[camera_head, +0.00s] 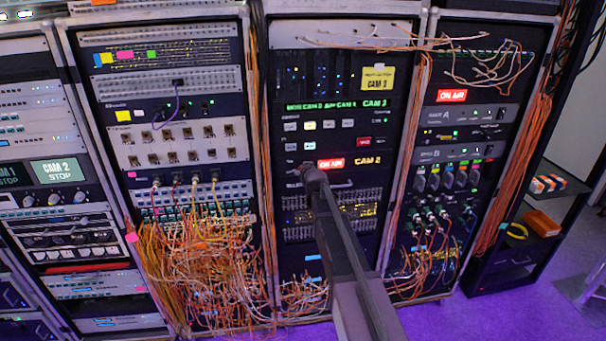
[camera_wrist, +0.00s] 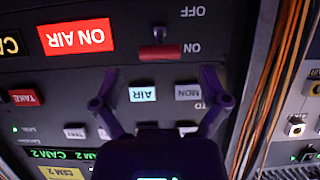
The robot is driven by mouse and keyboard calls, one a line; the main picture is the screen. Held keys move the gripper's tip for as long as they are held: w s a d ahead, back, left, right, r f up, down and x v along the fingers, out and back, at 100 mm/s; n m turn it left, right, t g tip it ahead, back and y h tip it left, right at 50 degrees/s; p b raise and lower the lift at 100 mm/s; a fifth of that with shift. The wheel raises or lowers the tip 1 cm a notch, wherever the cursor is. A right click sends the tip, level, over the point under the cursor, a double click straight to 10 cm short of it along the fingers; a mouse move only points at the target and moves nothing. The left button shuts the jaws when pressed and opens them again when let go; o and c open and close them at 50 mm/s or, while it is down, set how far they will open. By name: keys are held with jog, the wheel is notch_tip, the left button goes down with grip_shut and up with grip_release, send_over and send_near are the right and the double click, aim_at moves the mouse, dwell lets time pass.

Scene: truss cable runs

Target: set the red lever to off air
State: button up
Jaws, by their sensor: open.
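In the wrist view, which is turned upside down, the red lever (camera_wrist: 160,52) sits on a dark rack panel, its red bar level with the ON label (camera_wrist: 194,48). The OFF label (camera_wrist: 191,12) is farther up the picture. My gripper (camera_wrist: 160,76) is open and empty, its two fingertips spread below the bar in the picture and apart from it. In the head view my gripper (camera_head: 308,174) is in front of the middle rack and hides the lever. A lit red ON AIR sign (camera_wrist: 77,37) is beside the lever; it also shows in the head view (camera_head: 330,163).
Push buttons, including a lit AIR button (camera_wrist: 143,94) and a MON button (camera_wrist: 188,92), lie between and near my fingers. Orange cables (camera_wrist: 280,90) run down the rack edge. A tangle of patch cords (camera_head: 205,260) hangs at the left rack. Purple floor (camera_head: 480,318) is clear at right.

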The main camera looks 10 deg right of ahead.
jog(key=shift+b+x, duration=0.6)
jog(key=shift+x, duration=1.55)
jog(key=c, duration=1.2)
